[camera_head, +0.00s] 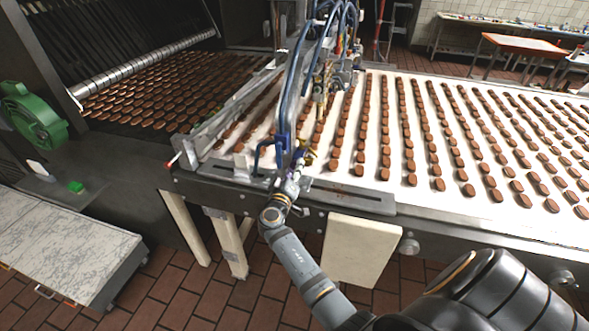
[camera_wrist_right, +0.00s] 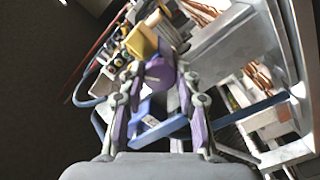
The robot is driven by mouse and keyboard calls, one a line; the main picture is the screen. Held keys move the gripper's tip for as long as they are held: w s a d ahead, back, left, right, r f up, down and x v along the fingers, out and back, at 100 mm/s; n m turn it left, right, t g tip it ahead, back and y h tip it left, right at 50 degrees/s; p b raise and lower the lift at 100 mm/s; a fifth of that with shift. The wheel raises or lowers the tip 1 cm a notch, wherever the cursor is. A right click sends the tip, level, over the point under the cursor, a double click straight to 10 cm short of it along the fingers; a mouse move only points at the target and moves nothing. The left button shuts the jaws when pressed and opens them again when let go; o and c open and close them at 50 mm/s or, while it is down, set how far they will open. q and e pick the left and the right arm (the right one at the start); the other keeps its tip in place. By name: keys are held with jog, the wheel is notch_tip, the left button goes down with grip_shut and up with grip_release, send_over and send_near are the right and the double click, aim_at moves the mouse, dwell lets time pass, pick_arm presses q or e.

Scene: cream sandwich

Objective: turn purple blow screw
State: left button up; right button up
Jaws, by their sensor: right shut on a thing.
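The purple screw (camera_wrist_right: 160,72) is a round purple knob in the right wrist view, below a yellow block (camera_wrist_right: 142,42). My right gripper (camera_wrist_right: 160,80) has one finger on each side of the knob and is shut on it. In the head view my right gripper (camera_head: 296,170) is at the front edge of the conveyor, at the blue-framed fixture. The knob is too small and covered to make out there. My left gripper is not in view.
A white conveyor (camera_head: 390,185) carries rows of brown biscuits. Blue hoses (camera_head: 288,95) rise above the fixture, and a blue bar (camera_wrist_right: 160,132) crosses below the knob. A green motor (camera_head: 34,117) stands left. Open tiled floor (camera_head: 165,285) lies in front.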

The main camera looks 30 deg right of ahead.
jog(key=shift+n, duration=0.3)
jog(key=n+p, duration=0.1)
jog(key=n, duration=1.4)
jog(key=shift+r+n+p, duration=0.1)
jog(key=shift+n+p, duration=0.2)
jog(key=shift+n, duration=0.1)
dwell(0.4)
jog(key=o, duration=1.2)
jog(key=shift+c, duration=0.2)
